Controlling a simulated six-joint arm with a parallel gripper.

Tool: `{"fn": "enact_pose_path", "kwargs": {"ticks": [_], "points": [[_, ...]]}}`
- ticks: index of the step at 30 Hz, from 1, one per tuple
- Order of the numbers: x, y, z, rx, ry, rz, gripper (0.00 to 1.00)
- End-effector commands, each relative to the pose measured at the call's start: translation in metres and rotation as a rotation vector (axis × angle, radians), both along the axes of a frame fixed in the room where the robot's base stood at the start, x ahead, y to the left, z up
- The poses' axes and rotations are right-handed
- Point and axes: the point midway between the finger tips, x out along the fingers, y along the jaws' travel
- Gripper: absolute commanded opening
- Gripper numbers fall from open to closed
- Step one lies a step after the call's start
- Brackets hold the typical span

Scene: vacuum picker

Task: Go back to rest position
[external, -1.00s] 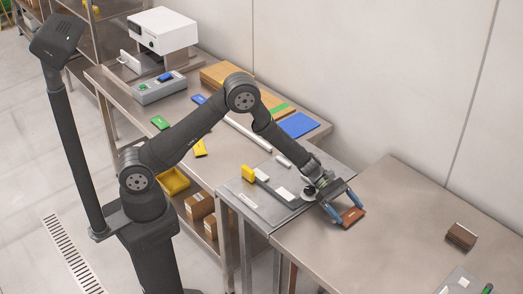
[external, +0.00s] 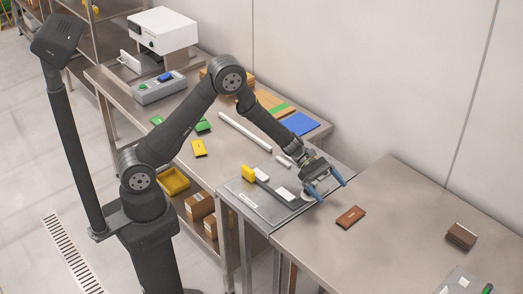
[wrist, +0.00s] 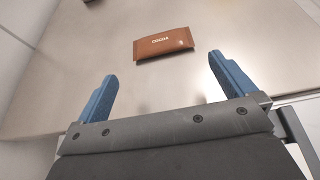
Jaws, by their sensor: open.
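My gripper (external: 328,189) is open and empty, raised above the near-left edge of the right-hand steel table (external: 400,215). Its two blue fingers stand apart in the wrist view (wrist: 163,85). A brown packet (external: 351,216) lies flat on that table, just beyond and to the right of the fingertips. It also shows in the wrist view (wrist: 163,43), marked with "COCOA" lettering, ahead of the fingers and apart from them.
Brown packets (external: 461,237) lie stacked at the right. The left bench holds a white machine (external: 162,30), a control box (external: 160,87), a blue sheet (external: 299,123) and small coloured packets.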

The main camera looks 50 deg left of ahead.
Motion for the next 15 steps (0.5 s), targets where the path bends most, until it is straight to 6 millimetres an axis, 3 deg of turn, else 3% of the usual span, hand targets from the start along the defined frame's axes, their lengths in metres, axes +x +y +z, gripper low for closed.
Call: {"fn": "enact_pose_path", "kwargs": {"ticks": [6, 15], "points": [[0.0, 0.019, 0.008, -0.001, 0.0, 0.0, 1.0], [0.0, 0.021, 0.009, 0.0, 0.001, -0.002, 1.0]]}}
